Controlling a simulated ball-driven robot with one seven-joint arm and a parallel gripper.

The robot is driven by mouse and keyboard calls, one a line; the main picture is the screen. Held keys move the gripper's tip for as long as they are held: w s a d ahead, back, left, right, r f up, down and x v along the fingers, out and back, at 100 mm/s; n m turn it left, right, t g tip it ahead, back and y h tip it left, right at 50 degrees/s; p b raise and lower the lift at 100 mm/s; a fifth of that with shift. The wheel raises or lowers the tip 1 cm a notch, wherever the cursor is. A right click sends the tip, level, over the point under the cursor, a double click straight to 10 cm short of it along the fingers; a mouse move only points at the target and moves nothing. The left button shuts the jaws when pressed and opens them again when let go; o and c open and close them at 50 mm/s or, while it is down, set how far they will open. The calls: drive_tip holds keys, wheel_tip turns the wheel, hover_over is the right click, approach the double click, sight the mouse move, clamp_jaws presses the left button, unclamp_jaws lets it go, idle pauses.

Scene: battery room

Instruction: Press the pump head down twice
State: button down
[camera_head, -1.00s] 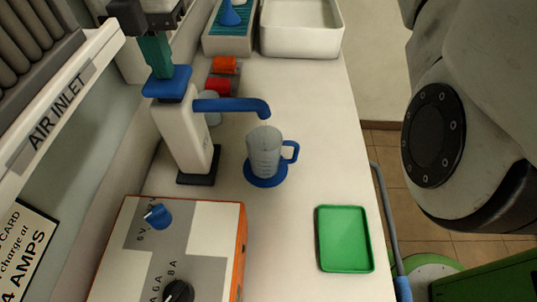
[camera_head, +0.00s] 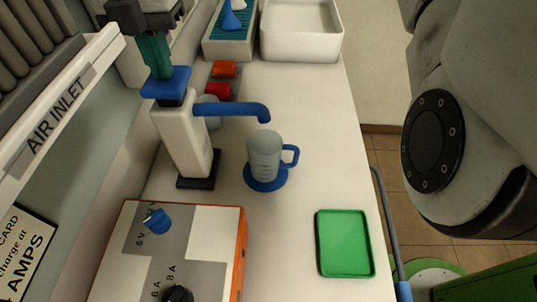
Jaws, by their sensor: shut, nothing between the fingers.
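The pump (camera_head: 183,140) is a white upright body on a black base, left of the middle of the counter. Its blue pump head (camera_head: 166,84) is on top, with a dark collar under it. A blue spout (camera_head: 232,109) reaches right and curves down over a clear measuring cup (camera_head: 265,157) with a blue handle and blue foot. My gripper (camera_head: 158,73) has a dark body and teal fingers, closed together and pointing down. The fingertips are at the top of the pump head; whether they press on it or just meet it, I cannot tell.
A grey-orange charger box (camera_head: 241,250) with knobs is in front of the pump. A green tray (camera_head: 344,243) lies at right. A white basin (camera_head: 300,55) is at the back. The counter's right side is mostly clear.

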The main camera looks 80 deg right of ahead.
drive_tip(key=shift+r+p, duration=0.9)
drive_tip(key=shift+r, duration=1)
wheel_tip(320, 180, up, 6)
drive_tip(key=p, duration=0.3)
